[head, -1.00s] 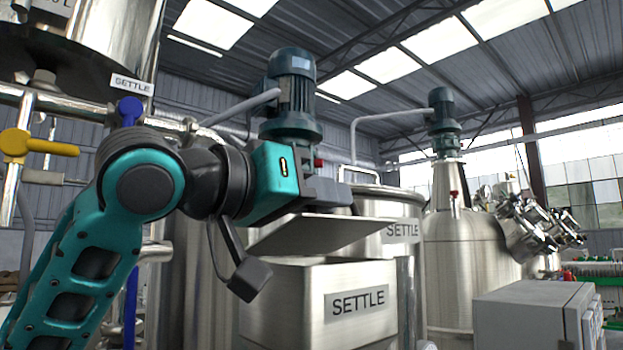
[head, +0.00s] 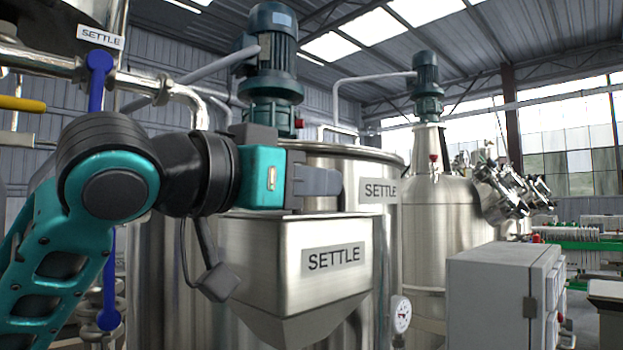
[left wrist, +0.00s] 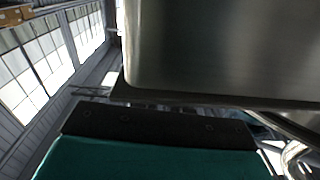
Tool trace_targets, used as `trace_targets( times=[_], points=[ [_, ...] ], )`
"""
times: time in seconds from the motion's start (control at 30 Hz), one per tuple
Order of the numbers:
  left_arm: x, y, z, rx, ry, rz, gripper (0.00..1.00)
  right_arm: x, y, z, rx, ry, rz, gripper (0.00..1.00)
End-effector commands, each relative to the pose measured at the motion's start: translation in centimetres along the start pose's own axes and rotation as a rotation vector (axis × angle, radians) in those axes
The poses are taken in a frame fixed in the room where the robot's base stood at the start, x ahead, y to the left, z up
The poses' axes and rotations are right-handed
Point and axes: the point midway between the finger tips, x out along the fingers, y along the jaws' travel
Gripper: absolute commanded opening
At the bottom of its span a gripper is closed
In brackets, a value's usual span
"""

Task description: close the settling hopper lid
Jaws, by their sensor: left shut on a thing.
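The settling hopper (head: 270,260) is a brushed steel box with a sloped bottom and a SETTLE label on its front. In the left wrist view a large flat steel surface (left wrist: 225,50), apparently the lid or hopper, fills the upper right. My right gripper is not in view.
A large steel tank (head: 330,160) with a motor (head: 272,60) stands right behind the hopper. A grey cabinet (head: 500,295) is at the right and a round gauge (head: 400,313) sits low beside the hopper. Pipes and a blue valve handle (head: 98,75) are at the left.

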Motion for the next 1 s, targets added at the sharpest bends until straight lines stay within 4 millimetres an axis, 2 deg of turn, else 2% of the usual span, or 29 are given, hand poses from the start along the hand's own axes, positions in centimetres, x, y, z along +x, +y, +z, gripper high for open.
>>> trace_targets(
  times=[0.13, 0.17, 0.37, 0.57, 0.7, 0.87, 1.0],
  points=[
    [0.0, 0.0, 0.0, -0.001, 0.0, -0.001, 0.0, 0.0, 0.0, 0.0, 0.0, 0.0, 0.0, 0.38],
    [0.0, 0.0, 0.0, -0.001, 0.0, -0.001, 0.18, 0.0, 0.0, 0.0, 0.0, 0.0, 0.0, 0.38],
    [0.0, 0.0, 0.0, -0.002, -0.001, 0.0, 0.36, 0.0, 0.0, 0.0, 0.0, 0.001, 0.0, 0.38],
    [0.0, 0.0, 0.0, -0.002, -0.001, 0.0, 0.36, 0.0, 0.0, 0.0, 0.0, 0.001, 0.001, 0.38],
    [-0.7, -0.1, 0.0, -0.002, 0.001, -0.001, 0.36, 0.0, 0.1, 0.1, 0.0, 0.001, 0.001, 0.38],
    [-3.3, -0.1, 0.1, 0.001, 0.001, -0.003, 0.36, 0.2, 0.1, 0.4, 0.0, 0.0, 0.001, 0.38],
    [-6.6, -0.1, 0.1, 0.0, 0.003, -0.003, 0.36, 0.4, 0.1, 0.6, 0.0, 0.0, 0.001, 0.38]
  ],
)
